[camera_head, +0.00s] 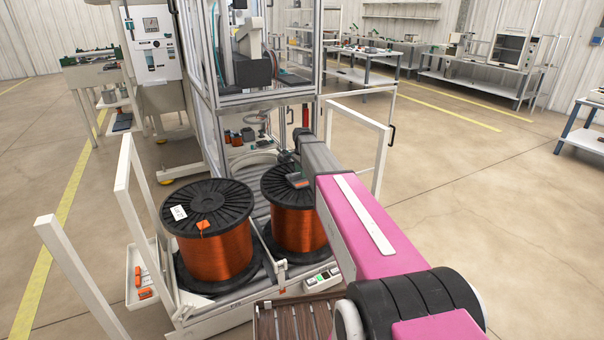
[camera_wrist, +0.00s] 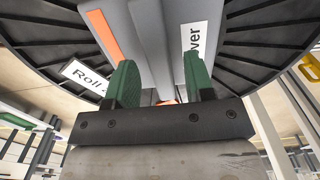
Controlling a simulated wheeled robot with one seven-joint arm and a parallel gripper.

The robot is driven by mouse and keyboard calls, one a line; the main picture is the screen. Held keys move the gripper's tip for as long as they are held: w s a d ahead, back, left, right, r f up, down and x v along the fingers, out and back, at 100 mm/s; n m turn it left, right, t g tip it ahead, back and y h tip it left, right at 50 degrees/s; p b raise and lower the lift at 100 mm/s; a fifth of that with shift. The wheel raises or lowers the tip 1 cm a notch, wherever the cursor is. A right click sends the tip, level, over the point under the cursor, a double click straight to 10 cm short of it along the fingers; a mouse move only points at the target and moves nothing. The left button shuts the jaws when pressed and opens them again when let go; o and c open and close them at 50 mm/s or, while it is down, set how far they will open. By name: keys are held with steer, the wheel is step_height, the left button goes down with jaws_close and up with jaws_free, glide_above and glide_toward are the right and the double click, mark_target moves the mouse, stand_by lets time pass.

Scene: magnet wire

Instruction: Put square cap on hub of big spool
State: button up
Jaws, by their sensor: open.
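A grey square cap (camera_head: 298,180) with an orange stripe is at the top of the right copper-wire spool (camera_head: 292,222). In the wrist view, the cap (camera_wrist: 150,35) lies in front of the middle of the black ribbed flange (camera_wrist: 255,45). A white label on it ends in "over". My gripper (camera_head: 291,160) is at the cap; its green fingers (camera_wrist: 161,75) are open, with the cap's grey body between and beyond them. I cannot tell whether the fingers touch it or whether it sits fully on the hub, which is hidden. My arm hides part of this spool.
A second copper-wire spool (camera_head: 211,238) with a white label and orange tag stands on the left. A machine cabinet (camera_head: 255,95) rises behind the spools. White posts (camera_head: 135,200) stand at the left, and a white frame (camera_head: 378,150) at the right. Open floor lies to the right.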

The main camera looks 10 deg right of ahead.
step_height(320, 180, up, 11)
steer(key=s+f+n, duration=0.2)
steer(key=s+f, duration=0.1)
steer(key=s, duration=0.3)
steer(key=s+f+n, duration=0.2)
steer(key=s+f, duration=0.2)
steer(key=s, duration=0.2)
steer(key=s+f+n, duration=0.2)
steer(key=s+f, duration=0.1)
steer(key=s, duration=0.3)
steer(key=shift+s+f+n, duration=0.15)
steer(key=shift+s+n, duration=0.15)
steer(key=shift+s, duration=0.1)
steer(key=s+f+n, duration=0.3)
steer(key=s+n, duration=0.1)
steer(key=s, duration=0.5)
steer(key=s+f+n, duration=0.3)
steer(key=s, duration=0.6)
steer(key=shift+s+f+n, duration=0.15)
steer(key=shift+s+n, duration=0.1)
steer(key=shift+n, duration=0.15)
steer(key=shift+c, duration=0.3)
